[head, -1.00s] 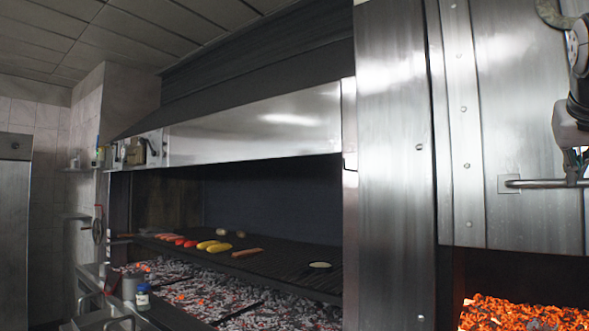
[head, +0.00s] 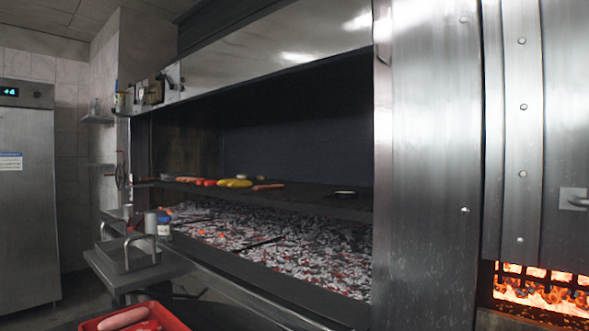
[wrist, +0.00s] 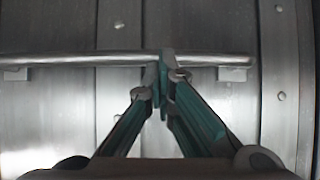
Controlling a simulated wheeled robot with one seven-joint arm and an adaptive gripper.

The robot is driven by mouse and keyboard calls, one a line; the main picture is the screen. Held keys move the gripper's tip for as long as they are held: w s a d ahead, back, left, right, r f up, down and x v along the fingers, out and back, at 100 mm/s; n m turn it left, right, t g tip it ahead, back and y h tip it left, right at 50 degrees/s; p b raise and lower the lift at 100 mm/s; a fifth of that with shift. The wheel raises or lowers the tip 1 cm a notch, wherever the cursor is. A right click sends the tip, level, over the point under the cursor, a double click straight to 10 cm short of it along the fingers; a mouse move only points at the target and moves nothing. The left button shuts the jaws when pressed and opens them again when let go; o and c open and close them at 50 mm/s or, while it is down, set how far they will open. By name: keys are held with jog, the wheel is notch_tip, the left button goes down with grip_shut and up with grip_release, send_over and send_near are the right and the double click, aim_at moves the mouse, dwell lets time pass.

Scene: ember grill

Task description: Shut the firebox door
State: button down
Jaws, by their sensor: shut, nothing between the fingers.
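The firebox door (head: 575,120) is a riveted steel panel at the right edge of the head view, raised above a gap where glowing coals (head: 540,295) show. Its handle bracket (head: 573,198) is cut off by the frame edge. In the wrist view, the horizontal handle bar (wrist: 70,59) crosses the steel panel. My gripper (wrist: 165,75) is shut and empty, with its tips overlapping the bar near its middle; whether they touch it I cannot tell. My gripper is out of the head view.
A long grill with an ember bed (head: 270,240) and a grate holding sausages and vegetables (head: 235,183) fills the middle. A steel column (head: 430,150) separates it from the firebox. A red tray (head: 175,318) is at the bottom, and a steel refrigerator (head: 27,220) stands far left.

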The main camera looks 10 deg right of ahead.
notch_tip(320, 180, down, 8)
jog(key=b, duration=0.4)
jog(key=shift+w+r, duration=0.15)
jog(key=shift+w, duration=0.05)
jog(key=shift+d, duration=0.1)
